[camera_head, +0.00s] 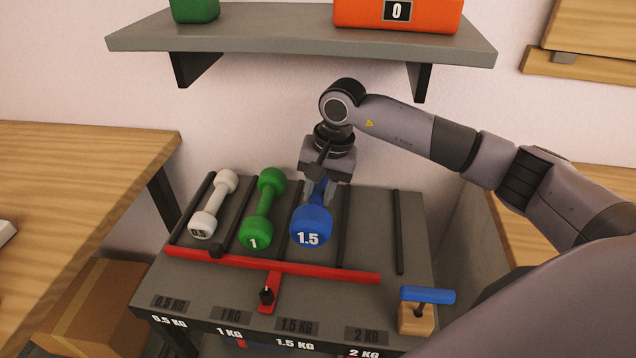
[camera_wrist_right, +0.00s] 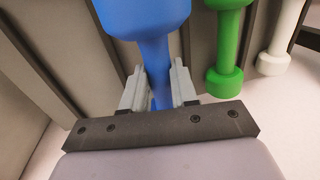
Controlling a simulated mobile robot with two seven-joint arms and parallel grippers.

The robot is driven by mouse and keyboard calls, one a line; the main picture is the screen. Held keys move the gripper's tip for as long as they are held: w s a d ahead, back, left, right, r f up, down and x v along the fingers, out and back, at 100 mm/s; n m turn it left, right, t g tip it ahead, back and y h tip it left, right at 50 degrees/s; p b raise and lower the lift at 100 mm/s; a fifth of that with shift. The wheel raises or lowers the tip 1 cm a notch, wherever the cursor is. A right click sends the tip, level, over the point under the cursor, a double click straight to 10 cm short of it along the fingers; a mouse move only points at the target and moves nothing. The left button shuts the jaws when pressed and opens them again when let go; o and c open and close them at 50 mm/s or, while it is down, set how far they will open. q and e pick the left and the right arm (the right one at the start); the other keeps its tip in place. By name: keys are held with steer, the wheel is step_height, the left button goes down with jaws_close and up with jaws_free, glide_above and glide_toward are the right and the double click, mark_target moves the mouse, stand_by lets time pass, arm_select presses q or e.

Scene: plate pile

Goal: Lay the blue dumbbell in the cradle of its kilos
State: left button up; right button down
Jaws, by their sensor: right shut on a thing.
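The blue dumbbell (camera_head: 311,227), marked 1.5, is held by my right gripper (camera_head: 319,190), its marked end toward me. In the right wrist view the two pale fingers of the gripper (camera_wrist_right: 160,90) stand on either side of the handle of the blue dumbbell (camera_wrist_right: 145,22). The dumbbell is at the third lane of the grey rack (camera_head: 372,230), between two dark bars, in line with the 1.5 KG label (camera_head: 296,327). I cannot tell whether it touches the rack. Its far end is hidden by the gripper. My left gripper is not in view.
A white 0.5 dumbbell (camera_head: 213,203) and a green 1 dumbbell (camera_head: 263,208) lie in the lanes to the left. The 2 kg lane is empty. A red bar (camera_head: 330,270) runs along the front. A blue-handled lever (camera_head: 427,296) stands front right. A shelf (camera_head: 270,30) is above.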

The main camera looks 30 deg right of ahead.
mark_target(321, 193)
steer(key=shift+f, duration=1.5)
steer(key=shift+w+f+p, duration=0.3)
steer(key=shift+f, duration=0.15)
steer(key=shift+f, duration=0.1)
steer(key=shift+f, duration=0.1)
steer(key=c, duration=0.9)
jaws_free()
steer(key=shift+s+d+f, duration=0.1)
steer(key=shift+s+f, duration=0.05)
steer(key=shift+o, duration=0.2)
